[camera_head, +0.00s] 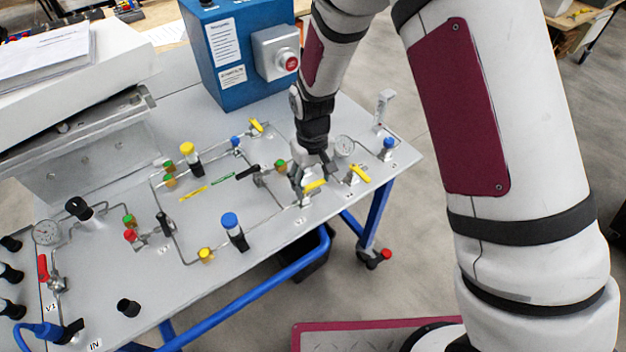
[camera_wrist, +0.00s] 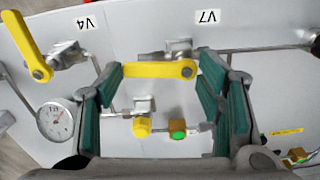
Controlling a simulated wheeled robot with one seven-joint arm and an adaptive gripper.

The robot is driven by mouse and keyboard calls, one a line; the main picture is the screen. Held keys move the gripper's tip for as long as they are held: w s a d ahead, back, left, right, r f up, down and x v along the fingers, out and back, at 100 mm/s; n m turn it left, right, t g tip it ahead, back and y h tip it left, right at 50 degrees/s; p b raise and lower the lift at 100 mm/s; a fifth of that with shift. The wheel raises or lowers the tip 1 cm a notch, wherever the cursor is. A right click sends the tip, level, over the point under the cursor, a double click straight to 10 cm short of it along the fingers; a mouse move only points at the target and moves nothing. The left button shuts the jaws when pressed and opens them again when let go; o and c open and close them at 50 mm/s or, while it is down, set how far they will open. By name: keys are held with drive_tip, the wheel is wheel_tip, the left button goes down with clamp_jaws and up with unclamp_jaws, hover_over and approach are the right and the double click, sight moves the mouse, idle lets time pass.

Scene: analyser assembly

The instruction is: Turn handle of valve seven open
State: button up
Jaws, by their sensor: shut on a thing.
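The yellow lever of valve seven (camera_wrist: 158,69) lies beside the V7 label in the wrist view, with its pivot at the right end. It lies nearly level in the picture, roughly along the pipe at that valve. My gripper (camera_wrist: 160,74) is shut on this lever, one green-padded finger at each end. In the head view my gripper (camera_head: 310,182) is low over the panel's front edge, and the yellow lever (camera_head: 316,187) shows at its fingers. The fingers partly hide the valve body there.
The V4 yellow lever (camera_wrist: 32,46) stands close on the left; it also shows in the head view (camera_head: 360,174). A pressure gauge (camera_wrist: 55,121) and yellow and green (camera_wrist: 178,130) fittings are near the fingers. A blue box (camera_head: 235,60) stands behind my arm.

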sight(311, 184)
drive_tip(key=shift+w+n, duration=0.15)
drive_tip(key=shift+n, duration=0.45)
drive_tip(key=shift+a, duration=0.1)
drive_tip(key=o, duration=1.1)
drive_tip(key=shift+o, duration=0.2)
wheel_tip(311, 184, up, 12)
